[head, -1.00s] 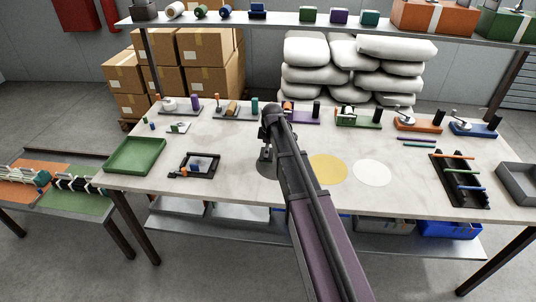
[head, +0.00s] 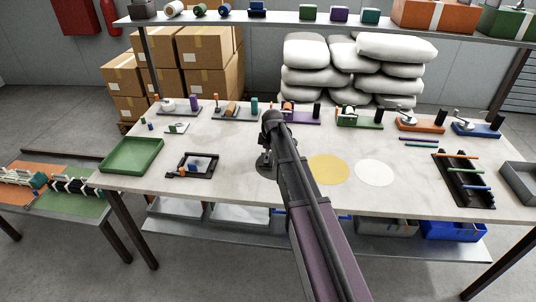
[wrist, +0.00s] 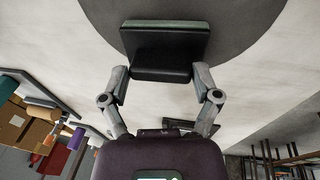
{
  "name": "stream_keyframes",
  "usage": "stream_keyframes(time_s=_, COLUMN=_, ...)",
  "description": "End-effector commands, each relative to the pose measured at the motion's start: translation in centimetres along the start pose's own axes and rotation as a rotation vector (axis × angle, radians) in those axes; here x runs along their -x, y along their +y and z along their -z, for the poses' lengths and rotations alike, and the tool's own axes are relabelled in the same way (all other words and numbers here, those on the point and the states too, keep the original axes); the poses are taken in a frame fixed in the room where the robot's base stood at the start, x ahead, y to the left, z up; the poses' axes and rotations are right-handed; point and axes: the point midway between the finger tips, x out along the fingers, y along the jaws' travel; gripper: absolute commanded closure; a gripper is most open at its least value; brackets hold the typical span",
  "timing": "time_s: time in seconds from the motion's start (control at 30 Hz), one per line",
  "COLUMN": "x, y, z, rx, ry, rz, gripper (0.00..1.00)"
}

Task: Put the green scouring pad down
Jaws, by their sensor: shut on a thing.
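The scouring pad shows in the wrist view as a dark block (wrist: 160,58) with a thin grey-green layer (wrist: 166,24) along its far edge. My gripper (wrist: 161,75) is shut on the dark block, with one finger at each side. The pad is over the dark grey round spot (wrist: 245,25) on the table. I cannot tell whether it touches the surface. In the head view my gripper (head: 265,160) points down at the grey round spot (head: 262,172), and my arm hides part of this area.
A yellow round spot (head: 329,169) and a white one (head: 375,173) lie right of my gripper. A black tray (head: 192,165) and a green tray (head: 131,156) stand left. A black rack (head: 465,187) with rods stands right. Several small devices line the back edge.

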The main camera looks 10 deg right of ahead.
Motion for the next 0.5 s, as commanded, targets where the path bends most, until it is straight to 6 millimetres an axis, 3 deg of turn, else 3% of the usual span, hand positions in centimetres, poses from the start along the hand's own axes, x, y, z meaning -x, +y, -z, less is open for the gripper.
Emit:
stream_keyframes(time_s=0.03, x=-0.06, y=-0.02, z=0.00, rx=0.000, ry=0.000, rz=0.000, gripper=0.11)
stream_keyframes(time_s=0.07, x=-0.04, y=-0.01, z=0.01, rx=0.000, ry=0.000, rz=0.000, gripper=0.02)
stream_keyframes(time_s=0.1, x=-0.04, y=-0.01, z=0.01, rx=0.000, ry=0.000, rz=0.000, gripper=0.00)
stream_keyframes(time_s=0.5, x=-0.02, y=-0.01, z=0.03, rx=0.000, ry=0.000, rz=0.000, gripper=0.00)
